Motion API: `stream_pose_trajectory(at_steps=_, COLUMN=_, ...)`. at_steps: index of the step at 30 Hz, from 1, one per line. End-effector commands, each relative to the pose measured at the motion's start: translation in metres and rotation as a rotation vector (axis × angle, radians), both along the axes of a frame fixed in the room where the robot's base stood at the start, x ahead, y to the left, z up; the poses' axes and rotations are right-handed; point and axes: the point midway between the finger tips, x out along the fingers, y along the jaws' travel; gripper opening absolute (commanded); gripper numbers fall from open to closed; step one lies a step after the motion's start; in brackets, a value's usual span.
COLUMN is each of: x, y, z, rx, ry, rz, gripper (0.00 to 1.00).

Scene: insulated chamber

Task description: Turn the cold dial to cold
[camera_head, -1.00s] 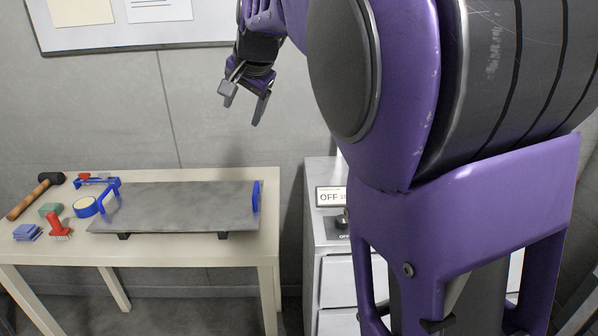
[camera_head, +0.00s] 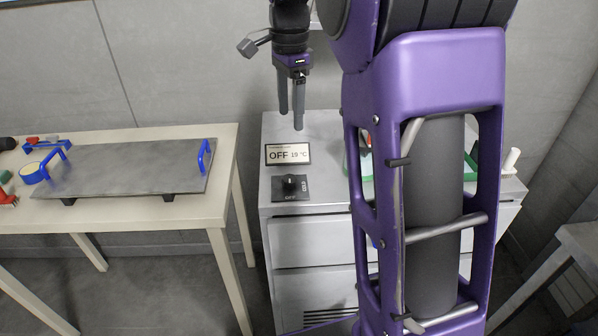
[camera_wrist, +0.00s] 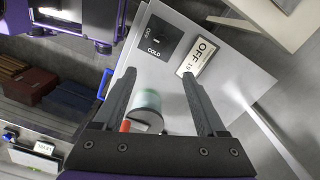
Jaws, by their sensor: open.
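The cold dial (camera_head: 290,184) is a dark knob on a black plate at the front of a grey cabinet's top. "OFF" is readable on the plate; the wrist view shows the plate (camera_wrist: 155,38) with "OFF" and "COLD". A display (camera_head: 288,153) behind the dial reads "OFF 19 °C". It also shows in the wrist view (camera_wrist: 197,57). My gripper (camera_head: 291,120) points down, open, above the cabinet, appearing just behind the display in the picture. Its fingers (camera_wrist: 159,74) are apart and do not touch the dial. The knob's exact pointer direction is too small to tell.
The grey cabinet (camera_head: 325,225) has drawers below. A pale green cylinder (camera_wrist: 147,99) stands between my fingers in the wrist view, apparently lower down. A table (camera_head: 222,190) at left holds a grey plate with blue handles (camera_head: 130,172). My arm hides much of the cabinet's right side.

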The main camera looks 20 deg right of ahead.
Motion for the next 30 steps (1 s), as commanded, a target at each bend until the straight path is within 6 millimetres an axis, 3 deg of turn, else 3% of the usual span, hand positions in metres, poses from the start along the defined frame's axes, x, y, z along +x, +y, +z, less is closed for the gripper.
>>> stream_pose_trajectory(at_steps=5, x=-0.001, y=0.000, z=-0.020, rx=0.000, ry=0.005, rz=-0.001, gripper=0.74)
stream_pose_trajectory(at_steps=21, x=-0.001, y=0.000, z=-0.135, rx=-0.001, ry=0.003, rz=0.001, gripper=0.74)
stream_pose_trajectory(at_steps=30, x=0.000, y=0.000, z=-0.170, rx=0.000, ry=0.000, rz=0.001, gripper=0.74)
